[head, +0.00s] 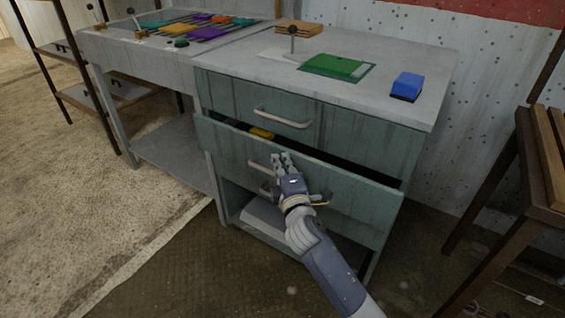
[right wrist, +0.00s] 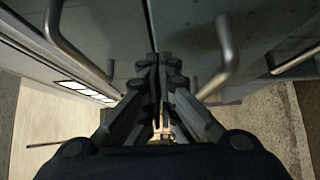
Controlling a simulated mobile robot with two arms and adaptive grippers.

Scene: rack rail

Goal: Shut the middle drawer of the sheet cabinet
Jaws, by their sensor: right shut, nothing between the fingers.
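The grey-green sheet cabinet (head: 372,135) stands under a pale worktop. Its middle drawer (head: 350,195) is pulled part way out, with a dark gap above its front and a yellow item (head: 262,133) inside. The middle drawer's handle (head: 256,166) is partly hidden by my right gripper. My right gripper (head: 283,158) is shut and empty, with its fingertips at the drawer front beside the handle. In the right wrist view the closed fingertips (right wrist: 159,62) point at a grey-green face; I cannot tell whether they touch it. My left gripper is not in view.
The top drawer (head: 300,105) is shut. Below the middle drawer is an open bay holding a pale object (head: 262,215). A green pad (head: 335,65) and a blue block (head: 407,86) lie on top. A brown wooden stand (head: 520,180) is close at right; floor at left is clear.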

